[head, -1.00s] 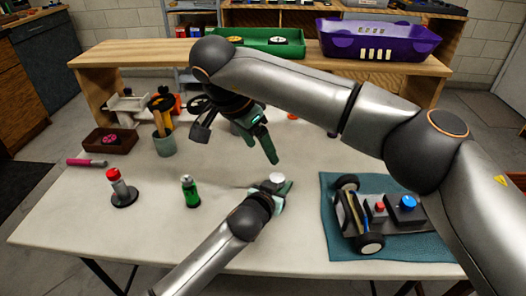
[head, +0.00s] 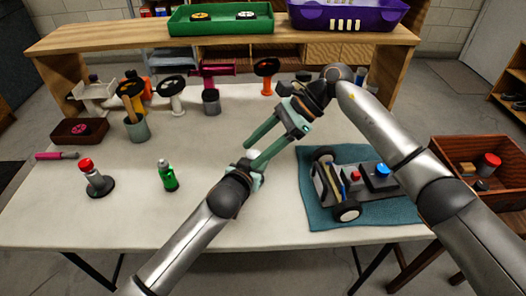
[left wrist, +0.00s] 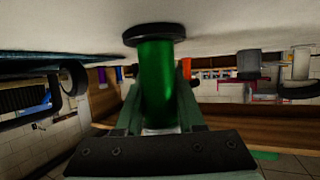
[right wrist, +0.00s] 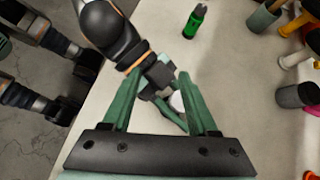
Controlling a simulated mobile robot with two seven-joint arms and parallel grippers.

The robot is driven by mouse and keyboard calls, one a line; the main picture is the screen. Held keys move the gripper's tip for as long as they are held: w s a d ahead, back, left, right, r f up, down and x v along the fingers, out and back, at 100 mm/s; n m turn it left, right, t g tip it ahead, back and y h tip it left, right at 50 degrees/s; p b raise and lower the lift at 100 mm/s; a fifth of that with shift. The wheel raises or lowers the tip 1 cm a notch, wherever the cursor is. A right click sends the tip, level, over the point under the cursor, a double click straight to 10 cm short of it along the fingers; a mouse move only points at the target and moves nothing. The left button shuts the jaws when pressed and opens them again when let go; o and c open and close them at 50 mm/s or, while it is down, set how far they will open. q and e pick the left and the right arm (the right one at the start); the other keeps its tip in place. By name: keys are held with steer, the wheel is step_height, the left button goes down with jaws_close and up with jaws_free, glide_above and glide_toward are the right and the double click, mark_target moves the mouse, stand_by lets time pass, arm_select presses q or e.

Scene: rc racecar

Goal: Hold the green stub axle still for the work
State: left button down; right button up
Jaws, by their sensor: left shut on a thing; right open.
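The green stub axle (left wrist: 158,85) fills the middle of the left wrist view, a green cylinder with a black disc at its table end. My left gripper (left wrist: 158,100) is shut on it, one finger on each side. In the head view the fingers largely hide the axle. A white top (right wrist: 177,101) shows there in the right wrist view. My right gripper (head: 250,155) is open, its fingers pointing down-left at the left gripper's tip. In the right wrist view the white top lies between and beyond its fingers (right wrist: 158,85); contact cannot be told.
A car chassis (head: 345,190) sits on a teal mat (head: 300,215) to the right. Several tools and holders line the back. A wooden crate (head: 478,145) stands at the right. The front table strip is clear.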

mark_target(258, 154)
steer(key=w+d+f+m+t+y, duration=0.1)
steer(key=d+m+t+y, duration=0.15)
steer(key=d, duration=0.35)
steer(key=w+d+m+t+y, duration=0.1)
steer(key=w+d+m+y, duration=0.15)
steer(key=d, duration=0.35)
steer(key=shift+h, duration=0.5)
steer(key=x, duration=1.1)
steer(key=shift+s+a+f, duration=0.2)
steer(key=shift+a, duration=0.05)
steer(key=shift+t, duration=0.25)
jaws_close()
